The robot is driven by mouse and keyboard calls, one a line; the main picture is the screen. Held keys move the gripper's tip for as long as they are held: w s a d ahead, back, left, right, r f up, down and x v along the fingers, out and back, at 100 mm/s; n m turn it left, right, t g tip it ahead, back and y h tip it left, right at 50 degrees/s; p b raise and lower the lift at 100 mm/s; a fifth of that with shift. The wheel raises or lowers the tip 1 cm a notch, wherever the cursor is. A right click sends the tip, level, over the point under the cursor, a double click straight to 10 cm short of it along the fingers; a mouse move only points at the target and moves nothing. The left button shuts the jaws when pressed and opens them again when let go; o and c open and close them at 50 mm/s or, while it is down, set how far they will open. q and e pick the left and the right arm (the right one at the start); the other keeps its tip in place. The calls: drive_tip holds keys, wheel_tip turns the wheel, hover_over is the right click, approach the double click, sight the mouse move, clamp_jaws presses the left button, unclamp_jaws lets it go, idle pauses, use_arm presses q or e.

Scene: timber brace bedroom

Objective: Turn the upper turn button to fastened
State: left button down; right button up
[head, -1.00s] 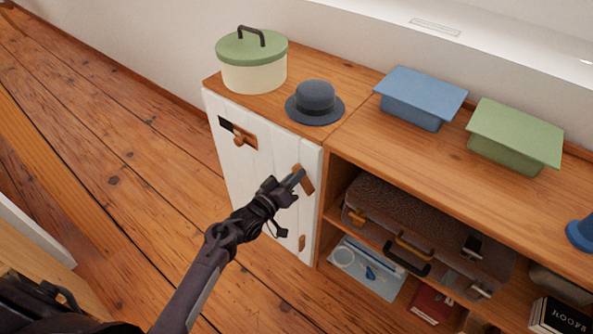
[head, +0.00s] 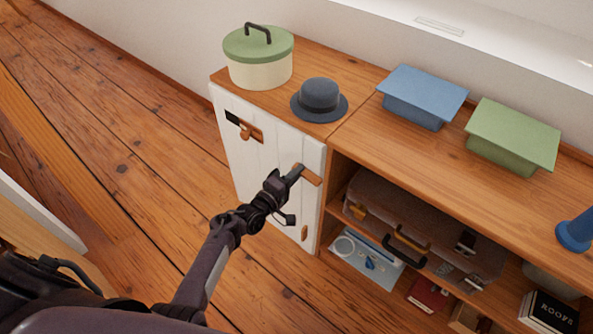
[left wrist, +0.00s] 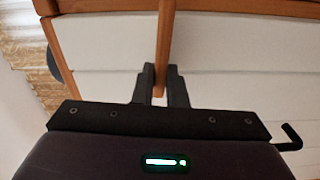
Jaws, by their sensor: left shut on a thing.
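The white plank door (head: 262,150) of the low wooden cabinet has a small wooden upper turn button (head: 312,179) near its right edge. The button slants down to the right, and its right end reaches the door's edge beside the cabinet's upright. My left gripper (head: 297,172) is shut on this button, covering part of it. In the left wrist view the bar of the upper turn button (left wrist: 165,45) stands between the two dark fingers (left wrist: 160,85). A lower turn button (head: 304,232) stands upright on the door below. My right gripper is not in view.
A wooden latch (head: 246,131) sits at the door's upper left. A green-lidded round box (head: 258,65), a grey hat (head: 319,98), a blue box (head: 420,98) and a green box (head: 512,135) stand on top. The open shelves hold a suitcase (head: 395,205). Floor left of the cabinet is clear.

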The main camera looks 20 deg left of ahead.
use_arm(q)
drive_tip(key=shift+n, duration=0.5)
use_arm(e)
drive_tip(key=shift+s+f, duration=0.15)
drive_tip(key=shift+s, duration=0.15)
use_arm(q)
drive_tip(key=c, duration=1.5)
unclamp_jaws()
drive_tip(key=shift+f, duration=0.1)
drive_tip(key=shift+o, duration=0.2)
